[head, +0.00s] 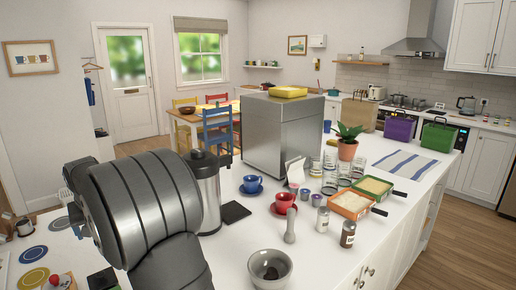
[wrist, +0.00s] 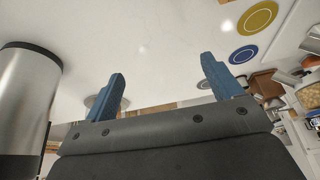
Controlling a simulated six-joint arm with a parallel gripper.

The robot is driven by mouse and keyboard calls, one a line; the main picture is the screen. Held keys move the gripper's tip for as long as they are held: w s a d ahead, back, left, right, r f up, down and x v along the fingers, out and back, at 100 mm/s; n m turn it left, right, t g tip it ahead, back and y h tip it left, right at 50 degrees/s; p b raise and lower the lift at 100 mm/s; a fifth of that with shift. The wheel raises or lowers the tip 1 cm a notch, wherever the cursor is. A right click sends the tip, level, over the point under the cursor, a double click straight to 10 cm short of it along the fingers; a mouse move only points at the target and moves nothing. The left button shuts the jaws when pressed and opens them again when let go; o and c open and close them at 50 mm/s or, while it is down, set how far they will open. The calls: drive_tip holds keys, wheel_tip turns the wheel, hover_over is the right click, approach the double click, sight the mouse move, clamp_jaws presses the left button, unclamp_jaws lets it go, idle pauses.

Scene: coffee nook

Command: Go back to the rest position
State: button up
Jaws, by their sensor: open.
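My gripper (wrist: 162,68) shows in the wrist view with its two blue fingers spread wide apart and nothing between them. White surface lies beyond the fingers. In the head view my dark grey arm fills the lower left foreground, and the gripper cannot be made out there. A steel vacuum flask (head: 207,190) stands upright just right of my arm in the head view. What looks like the same flask (wrist: 25,100) is at the left edge of the wrist view, apart from the fingers.
A blue cup (head: 251,184), red cup (head: 285,201), grey bowl (head: 270,268), jars and two trays (head: 350,204) crowd the white counter. A large steel box (head: 281,135) stands behind. Yellow (head: 34,278) and blue (head: 33,254) round mats or plates lie at lower left.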

drive_tip(key=w+a, duration=0.2)
drive_tip(key=w, duration=0.5)
drive_tip(key=s+a+f, duration=0.1)
drive_tip(key=a+f, duration=0.2)
drive_tip(key=s+a+f, duration=0.2)
drive_tip(key=a+f, duration=0.1)
drive_tip(key=a, duration=0.1)
drive_tip(key=s+a+f, duration=0.1)
drive_tip(key=a+f, duration=0.2)
drive_tip(key=shift+s+a+f, duration=0.25)
drive_tip(key=shift+a+f, duration=0.05)
drive_tip(key=shift+a, duration=0.1)
drive_tip(key=shift+f, duration=0.55)
drive_tip(key=o, duration=0.4)
drive_tip(key=shift+c, duration=0.2)
drive_tip(key=shift+s+r, duration=0.1)
